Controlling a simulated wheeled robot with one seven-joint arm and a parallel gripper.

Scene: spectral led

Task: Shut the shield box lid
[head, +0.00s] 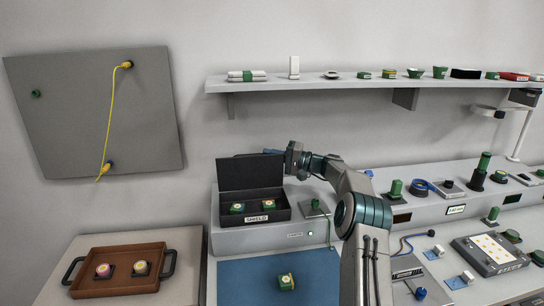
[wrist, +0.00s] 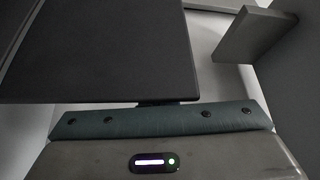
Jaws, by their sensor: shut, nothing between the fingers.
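The black shield box (head: 258,219), labelled SHIELD, sits on a grey instrument housing with its lid (head: 250,173) raised nearly upright at the back. Two green parts with pale round tops (head: 237,208) (head: 268,204) sit inside it. My gripper (head: 272,151) is shut and empty at the lid's upper right edge; I cannot tell if it touches the lid. In the wrist view a dark flat panel, apparently the lid (wrist: 110,50), fills the upper left, just beyond my gripper's body. The fingertips are mostly hidden there.
A wall shelf (head: 350,83) with small items runs above and right of my arm. A brown tray (head: 118,270) with two round parts stands at left. Devices crowd the right bench.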

